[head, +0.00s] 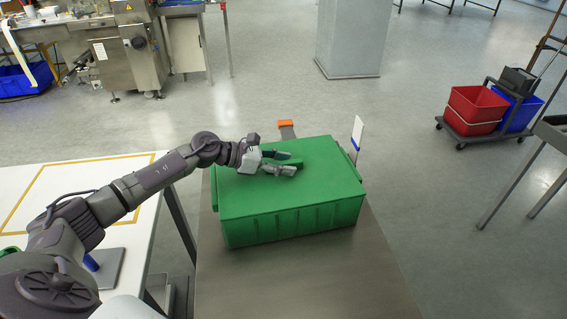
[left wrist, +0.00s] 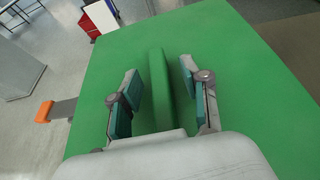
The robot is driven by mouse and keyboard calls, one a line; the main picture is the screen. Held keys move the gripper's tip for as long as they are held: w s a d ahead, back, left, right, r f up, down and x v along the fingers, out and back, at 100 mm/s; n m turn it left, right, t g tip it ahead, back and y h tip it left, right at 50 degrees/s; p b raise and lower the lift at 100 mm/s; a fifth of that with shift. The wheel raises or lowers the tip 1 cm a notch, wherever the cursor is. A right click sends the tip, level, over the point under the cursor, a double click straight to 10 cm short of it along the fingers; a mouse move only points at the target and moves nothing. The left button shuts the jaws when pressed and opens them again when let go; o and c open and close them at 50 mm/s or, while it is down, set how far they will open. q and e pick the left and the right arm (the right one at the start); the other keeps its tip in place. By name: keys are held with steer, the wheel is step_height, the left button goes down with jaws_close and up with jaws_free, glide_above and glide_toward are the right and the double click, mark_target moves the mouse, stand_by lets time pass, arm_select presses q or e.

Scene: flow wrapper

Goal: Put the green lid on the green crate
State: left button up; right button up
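The green lid (head: 255,187) lies flat over the top of the green crate (head: 290,222), and I see no clear gap between them. The crate stands on a grey table. The lid has a raised green ridge handle, which shows in the left wrist view (left wrist: 158,85). My left gripper (head: 284,163) is over the lid's middle. In the left wrist view my left gripper (left wrist: 162,82) is open, with one finger on each side of the handle and a visible gap to it. My right gripper is not in view.
A white table with yellow lines (head: 85,185) stands at the left. An orange-ended piece (head: 286,124) and a white upright plate (head: 357,133) are beyond the crate. The grey table (head: 300,285) is clear in front. A cart with a red bin (head: 474,110) stands far right.

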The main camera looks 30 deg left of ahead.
arm_select(q)
steer(key=shift+f, duration=0.1)
steer(key=shift+s+a, duration=0.2)
steer(key=shift+a, duration=0.1)
steer(key=v, duration=1)
steer(key=shift+s+a, duration=0.1)
steer(key=shift+s, duration=0.05)
steer(key=shift+s+a+r, duration=0.2)
steer(key=shift+a+r, duration=0.1)
steer(key=shift+r, duration=0.15)
